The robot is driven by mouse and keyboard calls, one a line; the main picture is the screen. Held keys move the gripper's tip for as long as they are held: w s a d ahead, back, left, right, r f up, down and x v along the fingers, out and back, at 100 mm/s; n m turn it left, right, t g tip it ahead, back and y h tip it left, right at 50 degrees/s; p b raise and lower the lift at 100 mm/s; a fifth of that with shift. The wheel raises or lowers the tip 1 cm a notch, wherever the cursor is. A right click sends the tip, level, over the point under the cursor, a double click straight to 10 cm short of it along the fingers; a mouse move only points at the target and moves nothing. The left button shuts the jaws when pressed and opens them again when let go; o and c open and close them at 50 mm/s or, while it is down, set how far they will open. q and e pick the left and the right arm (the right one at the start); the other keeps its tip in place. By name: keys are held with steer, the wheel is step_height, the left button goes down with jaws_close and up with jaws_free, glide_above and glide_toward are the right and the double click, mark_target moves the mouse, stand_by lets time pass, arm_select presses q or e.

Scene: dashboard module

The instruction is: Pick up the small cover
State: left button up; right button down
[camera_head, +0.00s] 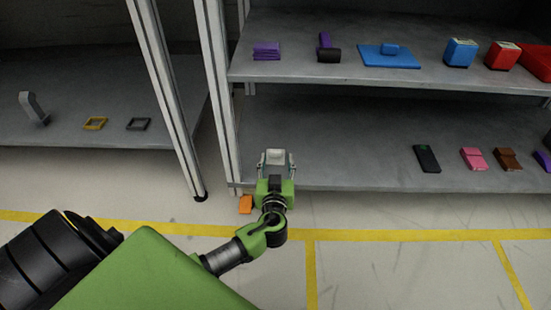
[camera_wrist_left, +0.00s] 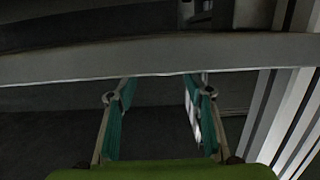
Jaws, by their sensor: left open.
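My left gripper (camera_head: 276,163) is open at the front edge of the lower right shelf. A small light grey piece (camera_head: 275,155) shows between or just beyond its fingertips in the head view; I cannot tell whether it is the small cover or whether the fingers touch it. In the left wrist view the two teal-padded fingers of the left gripper (camera_wrist_left: 157,95) stand apart, with no object clearly held between them. My right gripper is not in view.
The lower shelf (camera_head: 340,150) holds a black item (camera_head: 427,158), a pink item (camera_head: 473,158) and a brown item (camera_head: 507,158). The upper shelf carries several purple, blue and red parts. Metal posts (camera_head: 217,85) stand left of the gripper. An orange block (camera_head: 246,204) lies below.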

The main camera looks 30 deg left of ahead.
mark_target(276, 152)
arm_select(q)
steer(key=b+x, duration=0.2)
steer(key=x, duration=0.2)
steer(key=shift+s+a+r, duration=0.1)
steer(key=shift+s+a, duration=0.05)
steer(key=shift+a, duration=0.05)
steer(key=shift+w+a, duration=0.2)
steer(key=shift+w, duration=0.1)
steer(key=c, duration=1.1)
steer(key=shift+r, duration=0.25)
